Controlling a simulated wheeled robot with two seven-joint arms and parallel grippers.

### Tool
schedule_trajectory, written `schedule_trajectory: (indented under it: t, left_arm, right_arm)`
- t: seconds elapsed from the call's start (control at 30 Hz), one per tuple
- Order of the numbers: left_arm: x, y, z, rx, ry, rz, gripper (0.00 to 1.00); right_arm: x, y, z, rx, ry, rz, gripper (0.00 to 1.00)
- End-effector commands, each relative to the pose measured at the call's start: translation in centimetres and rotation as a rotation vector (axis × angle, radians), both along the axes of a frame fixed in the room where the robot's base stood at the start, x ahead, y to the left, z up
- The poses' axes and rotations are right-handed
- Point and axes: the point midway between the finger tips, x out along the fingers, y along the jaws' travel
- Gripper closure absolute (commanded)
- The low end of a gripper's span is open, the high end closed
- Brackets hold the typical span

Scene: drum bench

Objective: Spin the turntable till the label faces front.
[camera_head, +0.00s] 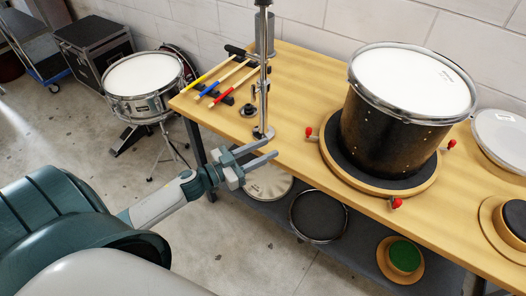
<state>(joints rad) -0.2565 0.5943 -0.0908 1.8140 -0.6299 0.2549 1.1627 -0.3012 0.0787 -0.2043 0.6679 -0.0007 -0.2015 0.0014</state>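The turntable (330,150) is a round wooden disc with a dark top and red-tipped pegs around its rim, lying on the workbench. A black drum (385,130) with a chrome hoop and white head stands upright on it. Small dark print shows on the right part of the head; I make out no clear label on the visible shell, and its far side is hidden. My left gripper (267,149) is in front of the bench edge, left of the turntable and apart from it. Its two fingers are spread with nothing visible between them. My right gripper is not in view.
A metal stand (264,90) rises from the wooden bench (300,75) near the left gripper. Coloured-grip sticks (222,82) lie on a rack behind it. A hoop (318,214) and green pad (404,255) lie on the lower shelf. A snare drum (143,78) stands left.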

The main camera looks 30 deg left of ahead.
Motion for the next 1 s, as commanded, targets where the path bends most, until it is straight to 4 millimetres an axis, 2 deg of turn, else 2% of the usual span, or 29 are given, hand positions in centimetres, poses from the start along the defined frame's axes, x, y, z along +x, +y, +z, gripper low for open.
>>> schedule_trajectory:
  t: [0.27, 0.3, 0.4, 0.77, 1.0]
  left_arm:
    - [-0.1, 0.05, 0.01, 0.0, 0.0, 0.0, 0.65]
    - [-0.1, 0.05, 0.01, 0.0, 0.0, 0.0, 0.65]
    - [-0.09, 0.04, 0.0, 0.0, 0.0, 0.0, 0.65]
    - [-0.11, 0.02, -0.06, 0.0, 0.002, 0.023, 0.65]
    - [-0.62, 0.39, -0.8, 0.017, 0.043, 0.188, 0.65]
  right_arm:
    - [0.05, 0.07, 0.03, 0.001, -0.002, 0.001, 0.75]
    - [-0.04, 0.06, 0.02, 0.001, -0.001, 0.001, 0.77]
    - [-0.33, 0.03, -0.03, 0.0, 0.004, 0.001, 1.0]
    - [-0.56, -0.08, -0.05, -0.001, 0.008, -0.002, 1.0]
    - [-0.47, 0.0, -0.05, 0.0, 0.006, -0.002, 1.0]
